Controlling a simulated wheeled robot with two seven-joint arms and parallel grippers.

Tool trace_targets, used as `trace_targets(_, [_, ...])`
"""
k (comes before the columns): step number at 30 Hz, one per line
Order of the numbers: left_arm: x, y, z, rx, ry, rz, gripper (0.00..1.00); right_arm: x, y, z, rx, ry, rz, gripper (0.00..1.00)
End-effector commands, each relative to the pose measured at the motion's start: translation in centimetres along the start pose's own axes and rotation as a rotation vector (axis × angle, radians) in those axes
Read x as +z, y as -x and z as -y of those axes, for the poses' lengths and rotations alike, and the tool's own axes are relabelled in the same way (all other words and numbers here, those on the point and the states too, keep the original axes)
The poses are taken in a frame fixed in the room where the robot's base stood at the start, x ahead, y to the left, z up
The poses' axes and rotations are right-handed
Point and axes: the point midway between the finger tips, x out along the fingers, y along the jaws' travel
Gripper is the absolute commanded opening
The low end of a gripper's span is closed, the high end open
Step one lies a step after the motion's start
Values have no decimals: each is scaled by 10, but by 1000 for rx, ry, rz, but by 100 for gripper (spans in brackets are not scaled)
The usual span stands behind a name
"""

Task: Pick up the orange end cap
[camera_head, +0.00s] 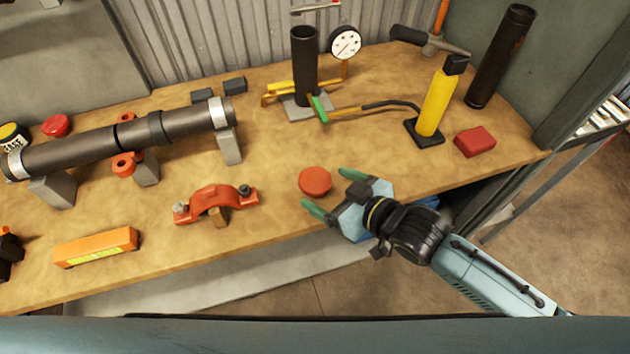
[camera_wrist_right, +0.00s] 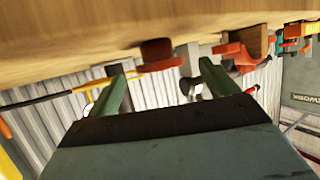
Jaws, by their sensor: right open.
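The orange end cap (camera_head: 315,181) is a round, flat-topped disc on the wooden bench near its front edge. My right gripper (camera_head: 322,188) comes in from the right with its two green fingers open, pointing at the cap. The fingertips are close to the cap's near right side, with nothing held. In the right wrist view, which is upside down, the cap (camera_wrist_right: 158,56) shows ahead between the open fingers (camera_wrist_right: 160,66). I cannot tell whether a finger touches it. My left gripper is not in view.
An orange pipe clamp (camera_head: 216,202) lies left of the cap. A dark pipe (camera_head: 95,145) rests on grey blocks further left. A pump with a yellow cylinder (camera_head: 437,100) and a red block (camera_head: 475,141) stand to the right. The bench around the cap is clear.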

Motion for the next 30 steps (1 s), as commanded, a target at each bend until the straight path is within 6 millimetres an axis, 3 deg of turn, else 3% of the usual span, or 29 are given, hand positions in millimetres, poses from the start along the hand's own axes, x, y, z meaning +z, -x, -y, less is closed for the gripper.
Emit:
trace_targets(12, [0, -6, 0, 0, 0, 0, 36, 4, -49, -1, 0, 0, -1, 86])
trace_targets(21, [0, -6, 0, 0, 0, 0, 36, 4, -53, -1, 0, 1, 0, 86])
trace_targets(30, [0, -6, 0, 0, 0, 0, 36, 5, -53, -1, 0, 0, 0, 48])
